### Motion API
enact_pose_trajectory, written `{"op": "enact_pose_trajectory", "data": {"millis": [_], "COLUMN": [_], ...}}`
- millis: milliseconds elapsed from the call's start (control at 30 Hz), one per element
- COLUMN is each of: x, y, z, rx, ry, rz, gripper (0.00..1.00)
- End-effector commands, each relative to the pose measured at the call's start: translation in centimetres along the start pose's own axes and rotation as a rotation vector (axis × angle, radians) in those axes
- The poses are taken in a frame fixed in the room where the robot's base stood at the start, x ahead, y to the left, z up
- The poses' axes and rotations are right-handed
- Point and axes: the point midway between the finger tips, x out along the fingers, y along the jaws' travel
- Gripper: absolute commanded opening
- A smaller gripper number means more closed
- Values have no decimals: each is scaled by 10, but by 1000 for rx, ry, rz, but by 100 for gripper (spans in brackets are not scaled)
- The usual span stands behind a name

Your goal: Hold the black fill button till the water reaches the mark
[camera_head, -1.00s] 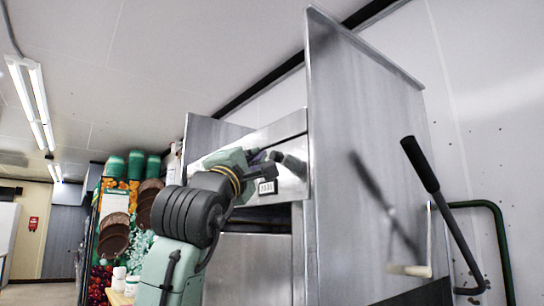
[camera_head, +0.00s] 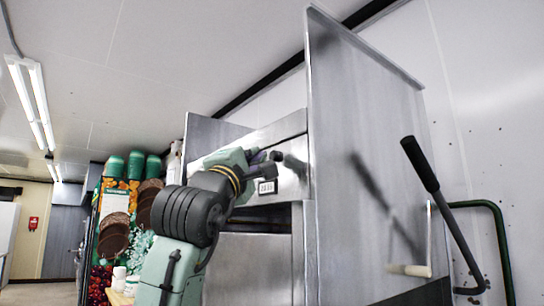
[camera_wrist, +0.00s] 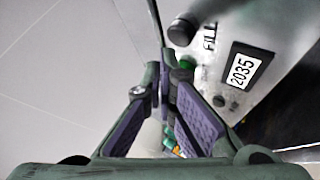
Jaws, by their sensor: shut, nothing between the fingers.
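A round black button (camera_wrist: 182,31) sticks out of the steel panel beside the printed word FILL in the wrist view. My gripper (camera_wrist: 167,60) is shut and empty, with its fingertips just below the button in that picture. I cannot tell whether the tips touch the panel; they look apart from the button. In the head view my gripper (camera_head: 270,158) is up at the steel panel (camera_head: 291,176), and its fingers partly hide the controls there. The water and its mark are not visible in either view.
A label reading 2035 (camera_wrist: 242,70) and small dark knobs sit on the panel near the gripper, with a green piece (camera_wrist: 187,63) by the fingertips. A tall steel sheet (camera_head: 350,150) stands right of the panel. A black-handled lever (camera_head: 420,165) is farther right.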

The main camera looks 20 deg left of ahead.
Motion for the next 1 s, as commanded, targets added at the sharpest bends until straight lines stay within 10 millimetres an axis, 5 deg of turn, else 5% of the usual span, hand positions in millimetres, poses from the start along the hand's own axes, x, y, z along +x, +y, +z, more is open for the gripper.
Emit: {"op": "enact_pose_trajectory", "data": {"millis": [1000], "x": [8], "y": [-6], "z": [6], "rx": [0], "ry": [0], "rz": [0], "gripper": [0]}}
